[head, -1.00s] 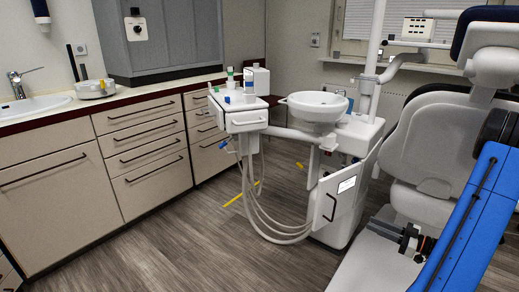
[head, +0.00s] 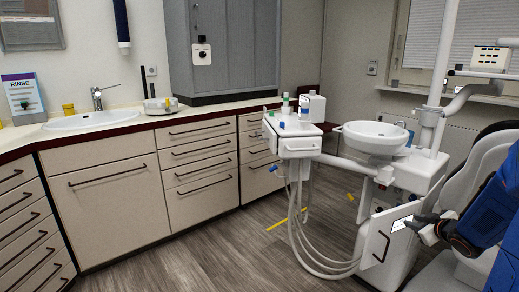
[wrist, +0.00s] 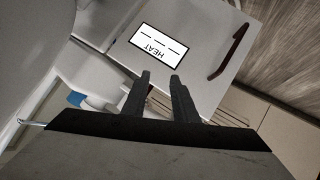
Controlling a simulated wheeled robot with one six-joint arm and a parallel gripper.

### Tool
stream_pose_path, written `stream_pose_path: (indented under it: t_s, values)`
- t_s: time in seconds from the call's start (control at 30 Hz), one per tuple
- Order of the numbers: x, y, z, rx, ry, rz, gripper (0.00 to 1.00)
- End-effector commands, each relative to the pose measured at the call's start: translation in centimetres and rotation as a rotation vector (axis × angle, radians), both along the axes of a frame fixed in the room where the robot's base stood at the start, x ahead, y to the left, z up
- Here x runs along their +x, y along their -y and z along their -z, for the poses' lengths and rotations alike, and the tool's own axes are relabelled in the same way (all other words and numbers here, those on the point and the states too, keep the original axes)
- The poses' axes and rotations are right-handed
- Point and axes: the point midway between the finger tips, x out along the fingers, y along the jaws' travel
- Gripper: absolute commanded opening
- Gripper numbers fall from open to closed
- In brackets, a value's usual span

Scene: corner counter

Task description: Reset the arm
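My gripper (head: 418,221) shows at the right of the head view, in front of the white dental unit. Its two dark fingers also show in the wrist view (wrist: 160,77), apart with nothing between them, so it is open and empty. The wrist view faces a light panel with a white label reading HEAT (wrist: 155,46) and a dark red handle (wrist: 229,52). My blue arm comes in from the right edge of the head view.
The dental unit's white cabinet door (head: 385,245) and its hoses (head: 310,235) are close to my gripper. The dental chair (head: 480,175) stands at the right. A round basin (head: 375,138) and a small tray table (head: 292,133) stand behind. The floor (head: 190,262) at centre left is clear.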

Motion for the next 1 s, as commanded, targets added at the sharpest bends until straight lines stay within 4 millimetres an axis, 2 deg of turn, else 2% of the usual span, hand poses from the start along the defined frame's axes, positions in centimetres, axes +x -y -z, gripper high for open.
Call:
stream_pose_path:
  t_s: [0.03,0.27,0.47,0.73,1.0]
  values:
    - [-0.1,-0.8,-1.3,-0.018,-0.004,0.027,0.26]
    - [-2.4,-3.4,-5.2,-0.047,-0.056,0.18,0.26]
    - [-5.9,-6.6,-7.7,-0.026,-0.111,0.294,0.26]
    - [-12.5,-12.1,-9.3,0.064,-0.213,0.403,0.26]
    - [-20.6,-18.8,-9.0,0.197,-0.359,0.437,0.26]
